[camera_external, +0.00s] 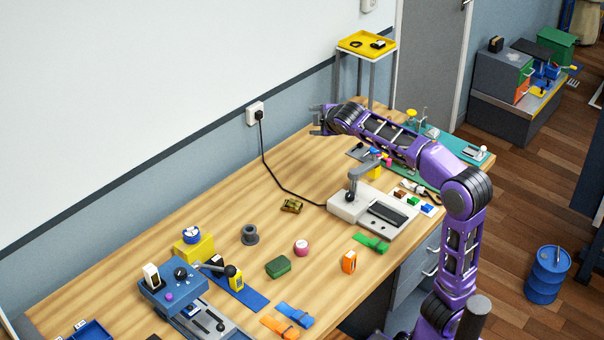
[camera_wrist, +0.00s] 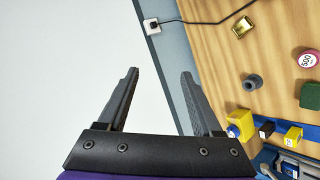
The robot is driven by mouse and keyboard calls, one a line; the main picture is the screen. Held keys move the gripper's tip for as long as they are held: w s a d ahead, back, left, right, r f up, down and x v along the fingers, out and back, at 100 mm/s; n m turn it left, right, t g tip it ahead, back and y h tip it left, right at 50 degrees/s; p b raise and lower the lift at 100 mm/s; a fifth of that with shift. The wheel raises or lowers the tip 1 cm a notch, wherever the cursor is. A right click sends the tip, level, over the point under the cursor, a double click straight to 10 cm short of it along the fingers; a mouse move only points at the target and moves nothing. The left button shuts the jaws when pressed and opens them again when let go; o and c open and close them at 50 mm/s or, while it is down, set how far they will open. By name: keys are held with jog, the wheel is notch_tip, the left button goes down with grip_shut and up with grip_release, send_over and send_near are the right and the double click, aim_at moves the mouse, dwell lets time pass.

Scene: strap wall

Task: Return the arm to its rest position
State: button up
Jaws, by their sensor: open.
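My purple arm reaches from the lower right of the external view over the workbench (camera_external: 215,300). My gripper (camera_external: 318,120) is at the arm's far end, above the back of the bench and near the wall. In the wrist view the two fingers of my gripper (camera_wrist: 160,90) stand wide apart with nothing between them. The wall and the bench's back edge show behind them. The arm is bent at its elbow (camera_external: 466,192), with the forearm stretched to the left.
A grey device with a lever (camera_external: 375,212) stands under the forearm, its black cable running to a wall socket (camera_external: 256,112). A yellow tray on a stand (camera_external: 352,42) rises behind the arm. Straps, blocks and a blue fixture (camera_external: 172,288) fill the bench's left. A blue drum (camera_external: 547,275) stands on the floor.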

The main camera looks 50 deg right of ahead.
jog(key=s+d+f+m+g+y, duration=0.1)
jog(key=s+f+m+g+y, duration=0.15)
jog(key=s+f, duration=0.6)
jog(key=s+a+f+m+g+y+p, duration=0.1)
jog(key=s+a+f+m, duration=0.3)
jog(key=s+a, duration=0.3)
jog(key=s+a+f+m+g+y+p, duration=0.1)
jog(key=s+a+f+m, duration=0.3)
jog(key=s, duration=1.2)
jog(key=a, duration=0.4)
jog(key=shift+s, duration=0.15)
jog(key=shift+a+r+g, duration=0.1)
jog(key=shift+g, duration=0.15)
